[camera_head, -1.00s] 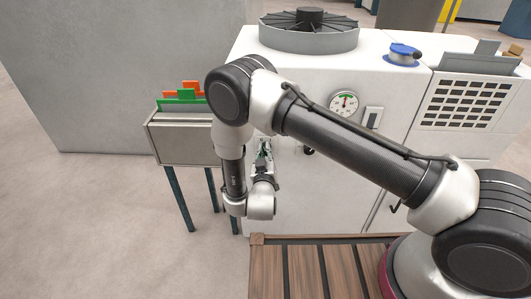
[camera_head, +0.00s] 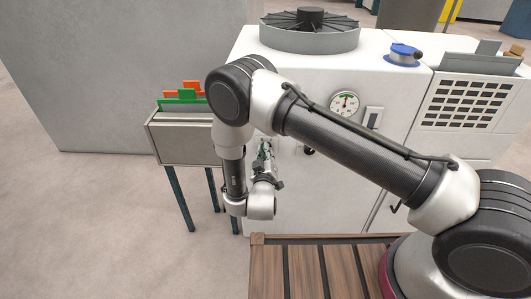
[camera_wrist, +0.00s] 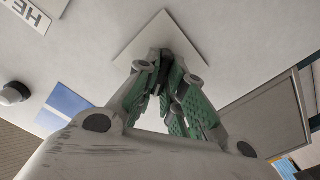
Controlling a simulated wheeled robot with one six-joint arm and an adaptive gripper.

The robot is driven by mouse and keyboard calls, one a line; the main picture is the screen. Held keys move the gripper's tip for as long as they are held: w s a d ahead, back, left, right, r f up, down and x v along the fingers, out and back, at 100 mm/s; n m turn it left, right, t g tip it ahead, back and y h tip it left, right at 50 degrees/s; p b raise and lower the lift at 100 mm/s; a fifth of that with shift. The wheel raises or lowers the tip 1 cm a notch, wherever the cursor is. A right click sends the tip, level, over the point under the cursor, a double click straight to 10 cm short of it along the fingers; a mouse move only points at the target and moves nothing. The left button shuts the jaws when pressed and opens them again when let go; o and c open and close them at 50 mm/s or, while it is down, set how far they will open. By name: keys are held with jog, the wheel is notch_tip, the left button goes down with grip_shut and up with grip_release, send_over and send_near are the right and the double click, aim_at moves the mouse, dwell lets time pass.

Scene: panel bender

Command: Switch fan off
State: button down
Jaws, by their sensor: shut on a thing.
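The fan (camera_head: 310,32) is a dark-bladed round unit in a grey ring on top of the white machine (camera_head: 290,75). My gripper (camera_head: 265,148) points at the machine's front, left of the gauge, partly behind my arm in the head view. In the wrist view its green-padded fingers (camera_wrist: 165,58) come together over a pale square plate (camera_wrist: 185,40), set like a diamond in the picture. They are shut on a small part at the plate, which I take to be the fan switch. The fingertips hide most of that part, so its position cannot be read.
A dark knob (camera_head: 309,151) is nearer. A grey box (camera_head: 182,138) on legs stands left. A slatted wooden platform (camera_head: 310,265) lies in front.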

jog(key=c, duration=1.5)
grip_release()
jog(key=shift+s, duration=0.15)
jog(key=s, duration=0.7)
jog(key=shift+s+a, duration=0.1)
jog(key=shift+s, duration=0.05)
